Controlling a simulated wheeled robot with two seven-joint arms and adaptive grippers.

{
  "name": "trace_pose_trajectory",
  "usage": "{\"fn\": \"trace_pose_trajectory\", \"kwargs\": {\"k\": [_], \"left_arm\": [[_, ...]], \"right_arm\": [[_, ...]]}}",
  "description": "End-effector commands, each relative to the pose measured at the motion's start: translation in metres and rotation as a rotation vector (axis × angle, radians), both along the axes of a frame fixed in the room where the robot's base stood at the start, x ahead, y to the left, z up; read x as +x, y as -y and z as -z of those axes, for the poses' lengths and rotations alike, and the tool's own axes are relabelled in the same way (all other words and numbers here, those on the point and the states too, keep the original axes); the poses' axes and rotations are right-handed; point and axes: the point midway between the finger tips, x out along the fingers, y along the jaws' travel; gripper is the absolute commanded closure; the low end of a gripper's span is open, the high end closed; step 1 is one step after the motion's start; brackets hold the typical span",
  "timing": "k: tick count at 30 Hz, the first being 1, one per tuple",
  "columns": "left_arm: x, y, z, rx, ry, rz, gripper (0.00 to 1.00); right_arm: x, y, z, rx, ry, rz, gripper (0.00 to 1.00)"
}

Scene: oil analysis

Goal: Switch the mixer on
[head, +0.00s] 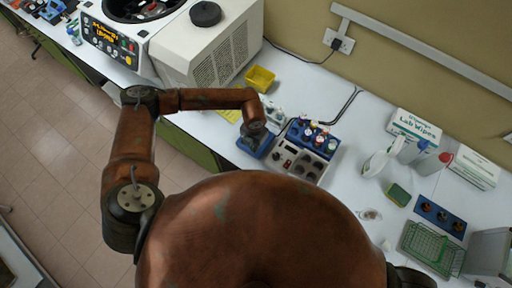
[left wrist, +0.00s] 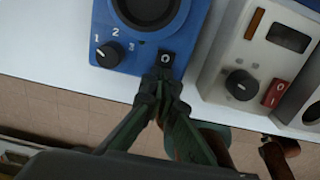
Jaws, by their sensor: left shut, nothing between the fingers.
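The blue mixer (head: 247,150) stands near the front edge of the bench in the head view, partly hidden under my left gripper (head: 257,136). In the left wrist view the mixer's blue front panel (left wrist: 130,28) carries a black knob (left wrist: 108,54) with the marks 1, 2 and 3. To the right of the knob is a small black rocker switch (left wrist: 166,57) with a white O mark. My left gripper (left wrist: 162,78) is shut and empty. Its tips are at the lower edge of the switch; I cannot tell whether they touch it. My right gripper is not in view.
A grey device (left wrist: 224,75) with a knob and a red switch stands close right of the mixer. A rack of vials (head: 314,137), a yellow tray (head: 260,79) and a large white machine (head: 205,50) are nearby. A wash bottle (head: 381,158) stands further right.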

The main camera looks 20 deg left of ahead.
Motion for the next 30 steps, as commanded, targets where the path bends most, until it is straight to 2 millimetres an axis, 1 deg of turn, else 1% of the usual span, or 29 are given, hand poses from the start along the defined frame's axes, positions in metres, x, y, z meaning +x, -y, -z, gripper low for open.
{"fn": "trace_pose_trajectory", "kwargs": {"k": [5, 11, 30], "left_arm": [[0.0, 0.0, 0.003, 0.0, 0.0, 0.0, 1.0], [0.0, 0.0, 0.0, 0.0, 0.0, 0.0, 1.0], [0.0, 0.0, -0.049, 0.0, 0.001, 0.0, 1.0]], "right_arm": [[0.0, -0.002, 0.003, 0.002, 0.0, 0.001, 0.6], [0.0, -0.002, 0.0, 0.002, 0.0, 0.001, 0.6], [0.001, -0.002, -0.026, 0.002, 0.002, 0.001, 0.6]]}}
